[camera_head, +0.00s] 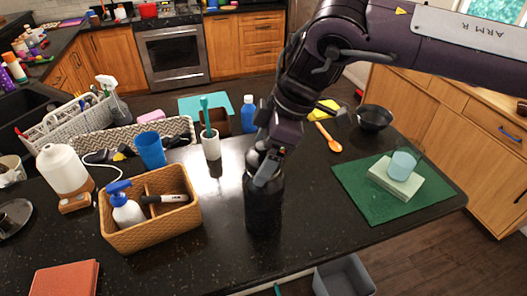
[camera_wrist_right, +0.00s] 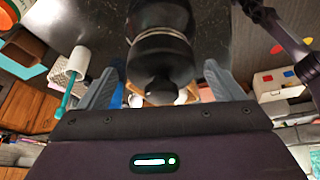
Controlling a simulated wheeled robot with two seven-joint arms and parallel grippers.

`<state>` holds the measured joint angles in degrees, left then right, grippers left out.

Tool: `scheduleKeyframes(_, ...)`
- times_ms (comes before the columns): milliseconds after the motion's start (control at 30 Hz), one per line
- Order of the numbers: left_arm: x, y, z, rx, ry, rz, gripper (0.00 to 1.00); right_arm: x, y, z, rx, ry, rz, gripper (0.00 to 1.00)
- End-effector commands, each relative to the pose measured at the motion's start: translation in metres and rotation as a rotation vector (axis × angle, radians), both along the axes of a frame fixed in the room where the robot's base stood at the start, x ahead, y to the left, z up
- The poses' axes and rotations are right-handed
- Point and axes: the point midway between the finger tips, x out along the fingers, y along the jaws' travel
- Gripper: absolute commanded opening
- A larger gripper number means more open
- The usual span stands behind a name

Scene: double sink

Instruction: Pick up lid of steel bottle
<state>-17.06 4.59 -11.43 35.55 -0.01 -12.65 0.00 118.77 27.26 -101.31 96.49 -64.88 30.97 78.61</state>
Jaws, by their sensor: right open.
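The black steel bottle (camera_head: 264,208) stands upright near the front edge of the dark counter. Its dark lid (camera_wrist_right: 160,88) shows in the right wrist view, with the bottle body (camera_wrist_right: 160,20) beyond it. My right gripper (camera_head: 264,168) is at the top of the bottle and partly hides the lid in the head view. In the right wrist view its two grey fingers (camera_wrist_right: 162,84) are spread, one on each side of the lid, with gaps visible. The gripper is open and holds nothing. My left gripper does not show in the head view.
A wicker basket (camera_head: 118,228) with a spray bottle stands left of the bottle. A white cup with a toothbrush (camera_head: 211,146) and a blue bottle (camera_head: 248,114) stand behind. A green mat (camera_head: 405,207) lies at right. The counter right of the bottle is clear.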

Motion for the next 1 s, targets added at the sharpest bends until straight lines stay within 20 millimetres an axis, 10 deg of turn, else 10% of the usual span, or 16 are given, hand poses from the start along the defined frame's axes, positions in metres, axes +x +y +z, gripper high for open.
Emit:
scheduleKeyframes(100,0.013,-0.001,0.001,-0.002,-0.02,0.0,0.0,0.0,0.0,0.0,0.0,0.0,0.0,0.88)
scheduleKeyframes(500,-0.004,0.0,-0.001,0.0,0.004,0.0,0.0,0.0,0.0,0.0,0.0,0.0,0.0,0.36)
scheduleKeyframes(1000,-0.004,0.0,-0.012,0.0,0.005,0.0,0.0,0.001,0.001,0.024,0.002,-0.005,-0.001,0.36)
